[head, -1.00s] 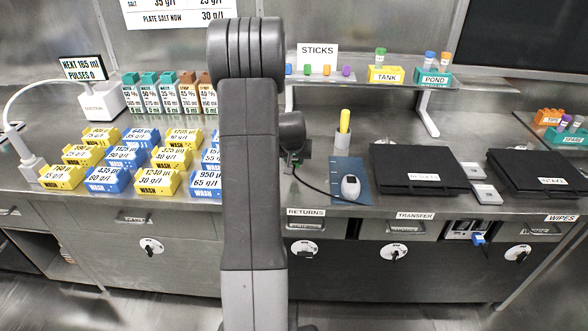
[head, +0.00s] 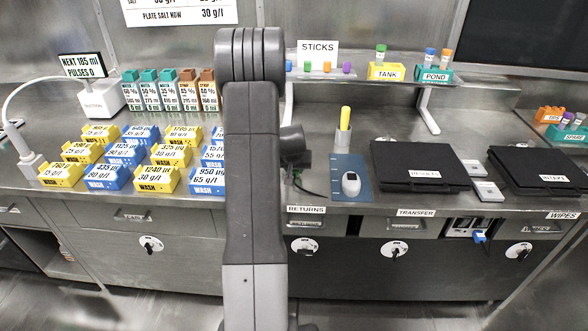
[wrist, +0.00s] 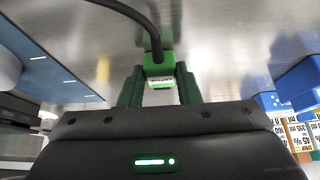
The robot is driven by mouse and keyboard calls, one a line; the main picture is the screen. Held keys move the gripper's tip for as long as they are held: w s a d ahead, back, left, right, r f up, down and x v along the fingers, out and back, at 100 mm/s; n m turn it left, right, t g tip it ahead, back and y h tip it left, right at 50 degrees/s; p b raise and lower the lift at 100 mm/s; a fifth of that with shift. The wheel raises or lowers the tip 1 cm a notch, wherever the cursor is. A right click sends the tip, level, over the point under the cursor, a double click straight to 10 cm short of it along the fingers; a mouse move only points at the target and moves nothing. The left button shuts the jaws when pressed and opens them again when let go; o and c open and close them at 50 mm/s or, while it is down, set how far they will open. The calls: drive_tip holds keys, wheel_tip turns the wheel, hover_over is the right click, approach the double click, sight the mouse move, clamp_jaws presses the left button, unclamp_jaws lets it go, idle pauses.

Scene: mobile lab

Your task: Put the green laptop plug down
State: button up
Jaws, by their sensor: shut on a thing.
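In the wrist view, the green laptop plug (wrist: 160,68) sits between the two green fingers of my gripper (wrist: 160,85), which is shut on it. A black cable runs from the plug up and to the left. Whether the plug touches the counter I cannot tell.
The blue mat (head: 341,194) with a white device (head: 351,184) lies just right of my gripper. Yellow and blue wash trays (head: 157,178) fill the counter to the left. A cup with a yellow pen (head: 344,128) and a black laptop (head: 420,166) stand to the right.

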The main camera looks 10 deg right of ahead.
drive_tip(key=shift+f, duration=0.25)
drive_tip(key=o, duration=1)
drive_tip(key=shift+r, duration=0.1)
drive_tip(key=shift+r+p, duration=0.85)
drive_tip(key=shift+p, duration=0.1)
drive_tip(key=b+v, duration=0.1)
drive_tip(key=v, duration=1)
drive_tip(key=shift+s+a+r, duration=0.1)
drive_tip(key=shift+s+r, duration=0.1)
drive_tip(key=shift+f, duration=0.1)
